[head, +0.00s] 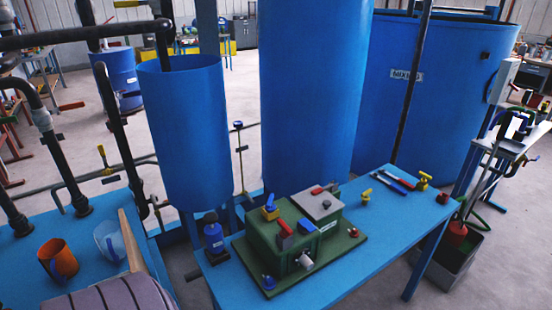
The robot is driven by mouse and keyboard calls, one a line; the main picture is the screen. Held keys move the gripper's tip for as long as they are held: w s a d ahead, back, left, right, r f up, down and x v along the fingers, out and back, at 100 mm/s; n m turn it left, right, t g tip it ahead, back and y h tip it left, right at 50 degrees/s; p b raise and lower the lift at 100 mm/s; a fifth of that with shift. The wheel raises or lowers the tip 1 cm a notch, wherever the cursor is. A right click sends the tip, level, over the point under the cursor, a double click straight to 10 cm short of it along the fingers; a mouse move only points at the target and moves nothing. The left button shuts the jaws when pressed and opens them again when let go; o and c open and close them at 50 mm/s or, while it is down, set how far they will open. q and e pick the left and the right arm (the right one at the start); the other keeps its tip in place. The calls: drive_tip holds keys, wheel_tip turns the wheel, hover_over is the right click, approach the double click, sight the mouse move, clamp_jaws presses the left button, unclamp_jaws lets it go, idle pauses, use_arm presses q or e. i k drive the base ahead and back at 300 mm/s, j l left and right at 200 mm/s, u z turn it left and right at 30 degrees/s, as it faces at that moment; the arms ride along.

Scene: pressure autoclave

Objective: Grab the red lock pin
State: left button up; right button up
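No piece is clearly recognisable as the red lock pin; several small red parts are in the head view. A red block-like handle (285,228) sits on top of the green machine box (262,246), left of its middle. A flat red lever (318,191) lies on the grey block (320,206) at the box's back right. A small red piece (443,197) stands near the right end of the blue table (345,271). Neither of my grippers is in view.
Yellow-handled pieces (424,180) and red-and-blue tools (396,182) lie on the table's back right. A blue bottle (214,238) stands left of the box. Large blue tanks (315,95) rise behind. The table's front right is clear.

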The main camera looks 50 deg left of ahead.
sight(286, 232)
drive_tip(key=u, duration=1.4)
